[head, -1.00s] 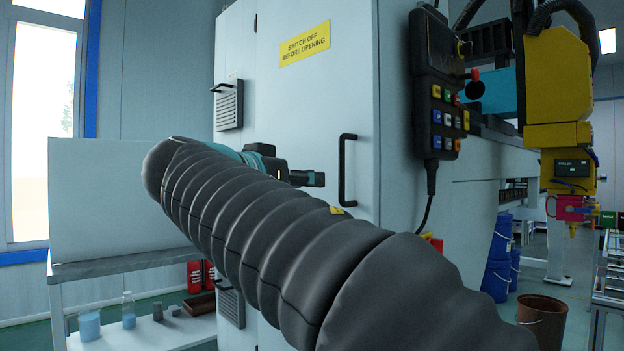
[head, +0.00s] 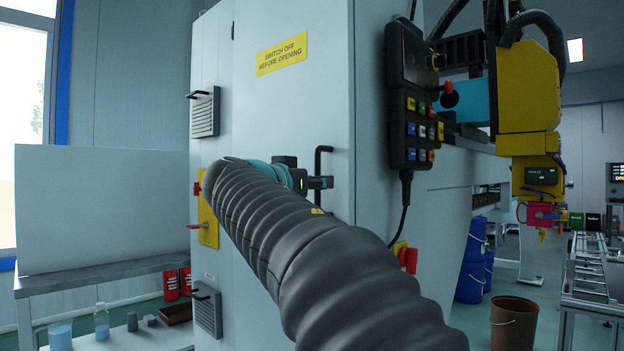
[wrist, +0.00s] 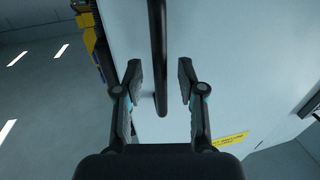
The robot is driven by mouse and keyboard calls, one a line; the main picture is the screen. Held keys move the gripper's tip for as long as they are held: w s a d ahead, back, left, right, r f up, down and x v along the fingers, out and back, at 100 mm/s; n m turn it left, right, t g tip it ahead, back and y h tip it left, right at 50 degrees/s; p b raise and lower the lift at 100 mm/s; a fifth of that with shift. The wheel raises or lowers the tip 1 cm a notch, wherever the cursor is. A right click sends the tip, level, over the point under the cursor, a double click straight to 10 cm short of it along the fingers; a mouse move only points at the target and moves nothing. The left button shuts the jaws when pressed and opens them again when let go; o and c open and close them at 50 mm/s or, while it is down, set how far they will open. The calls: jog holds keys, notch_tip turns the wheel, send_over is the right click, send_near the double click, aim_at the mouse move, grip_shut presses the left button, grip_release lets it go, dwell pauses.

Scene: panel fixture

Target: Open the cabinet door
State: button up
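The cabinet door (head: 290,110) is a pale grey panel with a yellow sign reading "SWITCH OFF BEFORE OPENING" (head: 281,54). It looks shut. Its black bar handle (head: 319,163) stands upright near the door's right edge; the lower part is hidden behind my gripper and arm. My gripper (head: 322,183) is at the handle in the head view. In the wrist view my gripper (wrist: 160,88) is open, with one finger on each side of the handle (wrist: 158,50). Gaps show between the bar and both fingers.
A control pendant (head: 408,95) hangs on the cabinet's side, right of the handle. Left of the cabinet, a grey panel (head: 105,205) stands on a bench with bottles below. A yellow plate with red levers (head: 207,222) sits left of my arm.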

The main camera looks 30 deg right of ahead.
jog(key=shift+w+d, duration=0.3)
jog(key=shift+d, duration=0.25)
grip_shut()
jog(key=shift+a, duration=0.2)
jog(key=shift+d, duration=0.1)
